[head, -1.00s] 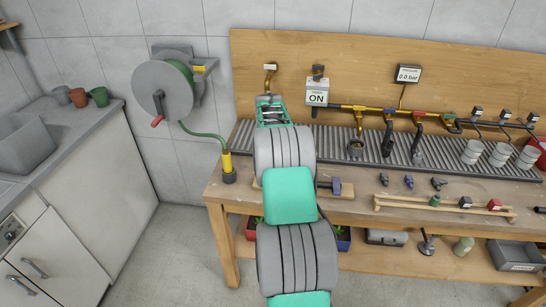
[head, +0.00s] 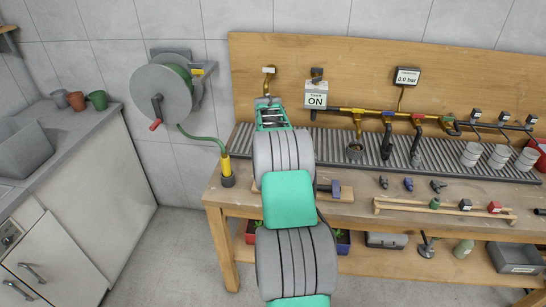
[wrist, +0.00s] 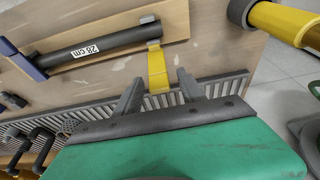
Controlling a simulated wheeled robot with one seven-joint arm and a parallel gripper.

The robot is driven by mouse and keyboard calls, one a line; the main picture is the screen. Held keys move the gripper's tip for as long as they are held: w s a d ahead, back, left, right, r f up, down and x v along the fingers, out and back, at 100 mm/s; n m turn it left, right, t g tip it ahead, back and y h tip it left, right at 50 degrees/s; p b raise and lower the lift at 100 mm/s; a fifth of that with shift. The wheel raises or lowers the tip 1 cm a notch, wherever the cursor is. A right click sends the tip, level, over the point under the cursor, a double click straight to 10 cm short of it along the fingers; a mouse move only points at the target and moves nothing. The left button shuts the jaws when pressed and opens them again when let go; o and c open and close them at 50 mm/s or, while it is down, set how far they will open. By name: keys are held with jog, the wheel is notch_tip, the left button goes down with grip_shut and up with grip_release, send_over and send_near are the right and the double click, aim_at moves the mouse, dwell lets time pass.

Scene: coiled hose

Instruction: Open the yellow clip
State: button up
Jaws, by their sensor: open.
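The yellow clip (wrist: 157,68) shows in the wrist view as a yellow strip. It runs down from the dark end of a tube labelled "28 cm" (wrist: 98,46), which lies on a wooden board (wrist: 190,20). My gripper (wrist: 160,73) is open, with one grey finger on each side of the yellow strip. I cannot tell whether either finger touches it. In the head view my arm hides the clip, and only part of the board (head: 345,193) and the tube's blue end (head: 336,188) show to the right of my arm.
A yellow hose end (head: 226,166) stands in a dark holder at the bench's left corner, and it shows large at the right of the wrist view (wrist: 285,22). The hose reel (head: 163,90) hangs on the wall. Pipes and valves (head: 387,125) stand along the slotted rack.

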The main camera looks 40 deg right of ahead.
jog(key=b+v, duration=0.1)
jog(key=v, duration=0.6)
jog(key=shift+r, duration=0.4)
jog(key=shift+s+a, duration=0.1)
jog(key=shift+n+g+y, duration=0.7)
jog(key=shift+n+g, duration=0.1)
jog(key=shift+n, duration=0.1)
jog(key=s+a+f, duration=0.1)
jog(key=s+f, duration=0.1)
jog(key=f, duration=0.1)
jog(key=s+a+f, duration=0.2)
jog(key=f, duration=0.2)
jog(key=s+a+f, duration=0.2)
jog(key=f, duration=0.1)
jog(key=shift+s+a+f, duration=0.2)
jog(key=shift+f, duration=0.15)
jog(key=s+a+r+n+y, duration=0.1)
jog(key=s+a+n, duration=0.1)
jog(key=s+a, duration=0.85)
jog(key=s+a+r+n, duration=0.2)
jog(key=s+a, duration=0.5)
jog(key=a, duration=0.6)
jog(key=w+a+r+n+t, duration=0.1)
jog(key=a+r+n+t, duration=0.2)
jog(key=a+r, duration=0.6)
jog(key=shift+a+n, duration=0.5)
jog(key=shift+n, duration=0.1)
